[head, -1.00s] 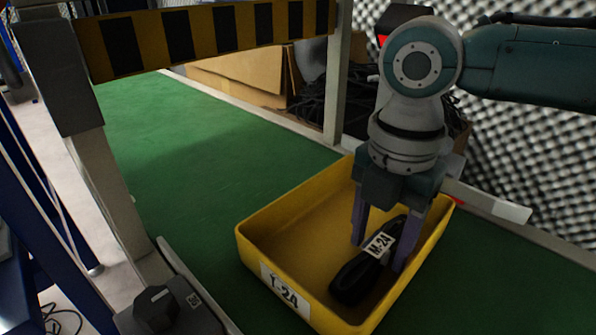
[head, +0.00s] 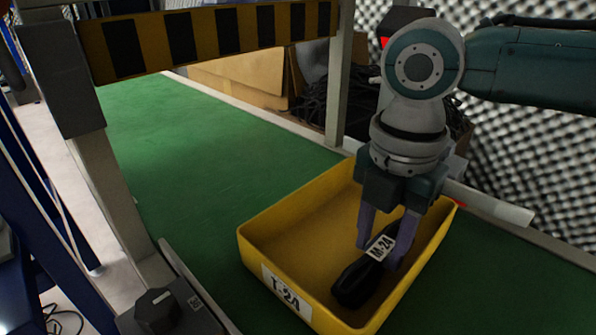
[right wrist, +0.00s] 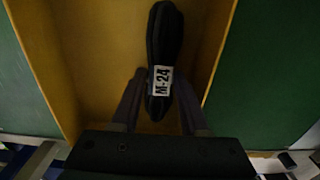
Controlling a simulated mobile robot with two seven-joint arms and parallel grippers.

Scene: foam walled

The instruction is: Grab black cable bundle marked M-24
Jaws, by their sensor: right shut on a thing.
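The black cable bundle (head: 360,280) carries a white label reading M-24. It lies in a yellow tray (head: 262,256) labelled T-24, toward the tray's right side. My right gripper (head: 378,254) reaches down into the tray with its two purple-grey fingers on either side of the bundle, closed on it near the label. In the right wrist view the bundle (right wrist: 164,45) extends away between the fingertips (right wrist: 160,90), with the M-24 label facing the camera. Whether the bundle touches the tray floor is hard to tell. My left gripper is not in view.
The tray stands on a green conveyor belt (head: 190,170). A yellow-and-black striped bar (head: 220,40) on posts spans the belt behind it. A grey box with a black knob (head: 157,310) is at the front left. Foam wall (head: 520,150) is at right.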

